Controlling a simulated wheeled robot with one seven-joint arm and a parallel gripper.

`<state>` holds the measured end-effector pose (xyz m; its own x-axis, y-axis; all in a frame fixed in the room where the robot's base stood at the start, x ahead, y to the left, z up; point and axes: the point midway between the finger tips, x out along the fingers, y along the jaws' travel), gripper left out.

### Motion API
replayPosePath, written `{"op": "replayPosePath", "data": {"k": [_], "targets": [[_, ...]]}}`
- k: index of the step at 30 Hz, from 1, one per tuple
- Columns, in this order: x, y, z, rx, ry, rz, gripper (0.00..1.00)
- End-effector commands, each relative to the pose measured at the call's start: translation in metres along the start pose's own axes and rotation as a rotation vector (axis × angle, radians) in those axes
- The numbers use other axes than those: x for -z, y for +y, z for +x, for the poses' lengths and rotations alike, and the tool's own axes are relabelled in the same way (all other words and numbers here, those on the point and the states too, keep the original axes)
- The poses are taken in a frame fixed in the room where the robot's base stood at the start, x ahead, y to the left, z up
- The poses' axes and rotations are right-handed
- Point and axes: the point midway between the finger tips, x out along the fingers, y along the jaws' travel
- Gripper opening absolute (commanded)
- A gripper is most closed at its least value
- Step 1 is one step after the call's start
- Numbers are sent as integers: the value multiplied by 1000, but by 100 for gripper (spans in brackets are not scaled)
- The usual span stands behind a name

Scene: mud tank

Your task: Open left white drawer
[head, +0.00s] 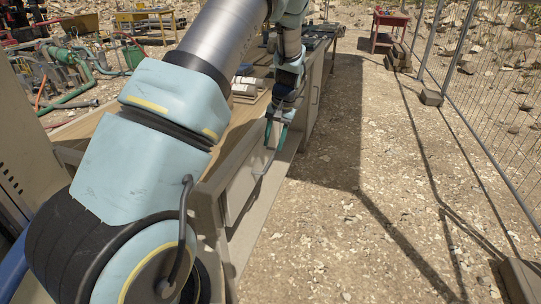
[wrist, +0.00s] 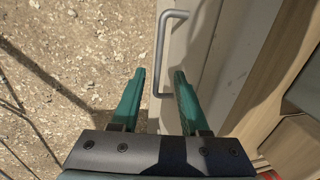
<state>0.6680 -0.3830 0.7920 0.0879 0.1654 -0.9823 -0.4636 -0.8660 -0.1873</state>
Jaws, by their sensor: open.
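The white drawer front shows in the head view (head: 240,192) under the wooden worktop, and in the wrist view (wrist: 193,50). Its grey bar handle (wrist: 160,55) stands out from the front in the wrist view; in the head view the handle (head: 262,172) lies just below my gripper. My gripper (head: 275,145) has two green fingers, spread apart and empty. In the wrist view the fingertips of my gripper (wrist: 158,76) point toward the drawer front, with the handle between them in the picture. I cannot tell whether either finger touches it. The drawer looks shut.
Gravel ground (head: 350,210) is open to the right of the bench, up to a wire fence (head: 480,90). A red table (head: 388,30) stands far back.

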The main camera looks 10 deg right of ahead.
Motion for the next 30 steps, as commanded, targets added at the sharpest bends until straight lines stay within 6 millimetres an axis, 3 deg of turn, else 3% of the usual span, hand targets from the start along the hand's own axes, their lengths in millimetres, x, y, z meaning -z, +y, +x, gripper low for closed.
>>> {"op": "replayPosePath", "data": {"k": [9,22,30], "targets": [[-1,0,50,0,-2,0,45],[0,0,62,-1,1,0,45],[0,0,62,-1,1,0,17]]}}
